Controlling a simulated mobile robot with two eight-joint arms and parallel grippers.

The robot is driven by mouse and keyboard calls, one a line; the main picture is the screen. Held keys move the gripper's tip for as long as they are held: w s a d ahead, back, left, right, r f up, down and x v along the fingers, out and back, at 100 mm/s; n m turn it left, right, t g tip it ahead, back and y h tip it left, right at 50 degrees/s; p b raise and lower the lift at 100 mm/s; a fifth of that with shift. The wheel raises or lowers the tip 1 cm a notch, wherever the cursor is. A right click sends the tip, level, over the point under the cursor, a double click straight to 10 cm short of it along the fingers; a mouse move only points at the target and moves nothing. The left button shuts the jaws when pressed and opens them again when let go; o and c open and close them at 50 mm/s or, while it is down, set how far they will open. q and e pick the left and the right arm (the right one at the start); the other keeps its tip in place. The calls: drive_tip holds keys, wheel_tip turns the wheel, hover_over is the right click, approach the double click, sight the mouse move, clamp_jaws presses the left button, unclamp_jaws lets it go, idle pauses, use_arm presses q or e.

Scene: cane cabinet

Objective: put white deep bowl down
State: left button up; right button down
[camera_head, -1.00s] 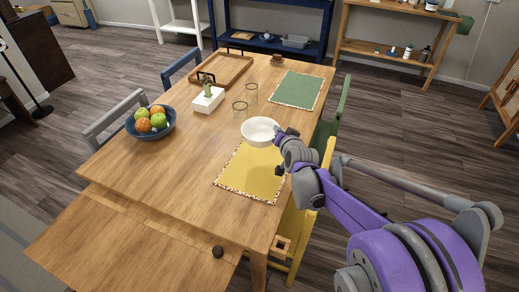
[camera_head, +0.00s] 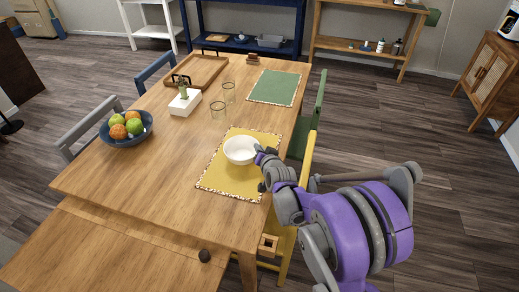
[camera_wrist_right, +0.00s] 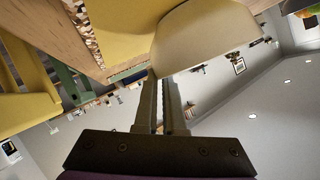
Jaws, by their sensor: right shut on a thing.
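The white deep bowl (camera_head: 240,151) is upright over the far half of the yellow placemat (camera_head: 228,182) on the wooden table. I cannot tell whether its base touches the mat. My right gripper (camera_head: 262,157) is shut on the bowl's right side. In the right wrist view the bowl (camera_wrist_right: 207,38) fills the top middle, with the fingers (camera_wrist_right: 168,82) reaching its rim and the placemat (camera_wrist_right: 122,25) beside it. My left gripper is not in view.
A blue fruit bowl (camera_head: 127,130) stands at the table's left. Two glasses (camera_head: 218,109) (camera_head: 229,92), a white planter (camera_head: 185,103), a wooden tray (camera_head: 198,71) and a green placemat (camera_head: 274,87) lie farther back. A yellow chair (camera_head: 308,158) is at the right edge. The table's near-left part is clear.

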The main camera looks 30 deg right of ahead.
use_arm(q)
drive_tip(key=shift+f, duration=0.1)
use_arm(e)
drive_tip(key=shift+f, duration=0.1)
drive_tip(key=c, duration=1.4)
unclamp_jaws()
drive_tip(key=o, duration=0.4)
